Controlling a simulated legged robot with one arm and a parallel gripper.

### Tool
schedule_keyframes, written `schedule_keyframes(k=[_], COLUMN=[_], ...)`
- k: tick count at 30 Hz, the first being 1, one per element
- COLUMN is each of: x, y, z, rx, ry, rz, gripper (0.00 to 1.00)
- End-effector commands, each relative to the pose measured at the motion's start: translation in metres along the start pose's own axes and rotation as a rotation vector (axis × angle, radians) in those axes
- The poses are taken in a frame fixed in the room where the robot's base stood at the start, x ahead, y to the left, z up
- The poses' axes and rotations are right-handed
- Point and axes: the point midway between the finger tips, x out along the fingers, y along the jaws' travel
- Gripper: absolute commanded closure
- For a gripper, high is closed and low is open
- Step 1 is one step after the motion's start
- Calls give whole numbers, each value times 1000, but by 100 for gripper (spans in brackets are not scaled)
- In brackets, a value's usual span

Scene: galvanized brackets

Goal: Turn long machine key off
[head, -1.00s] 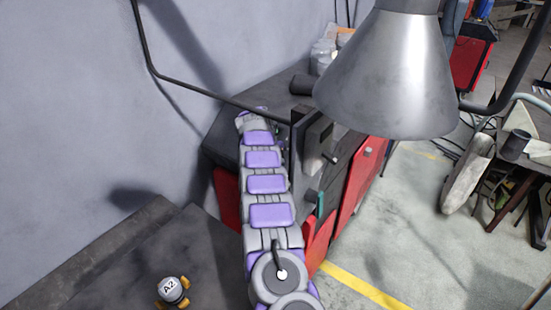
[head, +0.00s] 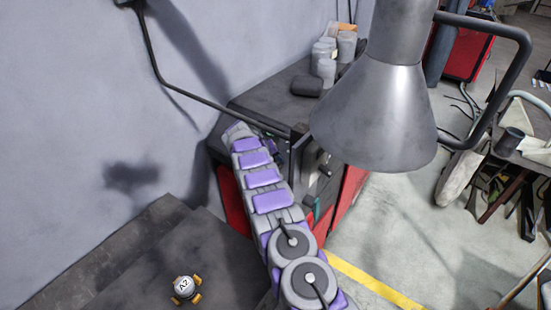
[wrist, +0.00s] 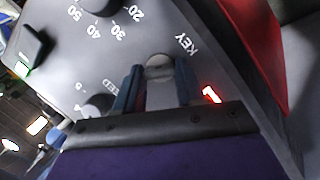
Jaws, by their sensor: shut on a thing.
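In the wrist view, the silver key (wrist: 159,70) sits on the grey panel (wrist: 75,60) beside the printed word KEY. My gripper (wrist: 158,84) has its blue fingers on either side of the key and is shut on it. The key's lower part is hidden behind the gripper. A red lit 1 (wrist: 210,94) glows to the right of the fingers. In the head view, my arm reaches to the red and dark machine (head: 352,195) by the wall; the key and the fingertips cannot be made out there.
A dial (wrist: 101,4) with printed numbers, a black knob (wrist: 36,45) by a green light and another knob (wrist: 97,106) share the panel. A large grey lamp shade (head: 375,115) hangs right of my arm. Jars (head: 327,70) stand on the dark bench behind.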

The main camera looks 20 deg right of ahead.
Motion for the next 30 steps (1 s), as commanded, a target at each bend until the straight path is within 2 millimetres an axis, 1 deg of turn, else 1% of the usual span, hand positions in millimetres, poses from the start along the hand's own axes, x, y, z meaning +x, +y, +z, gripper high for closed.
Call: schedule_keyframes(k=[1,9,15,22,30], x=[-5,-4,-4,-4,-3], y=[0,-3,-4,-5,-5], z=[-3,-3,-4,-3,-2], rx=[-45,-276,-410,-512,-556], ry=[10,13,15,13,12], rz=[12,78,118,147,160], gripper=[92,92,92,92,92])
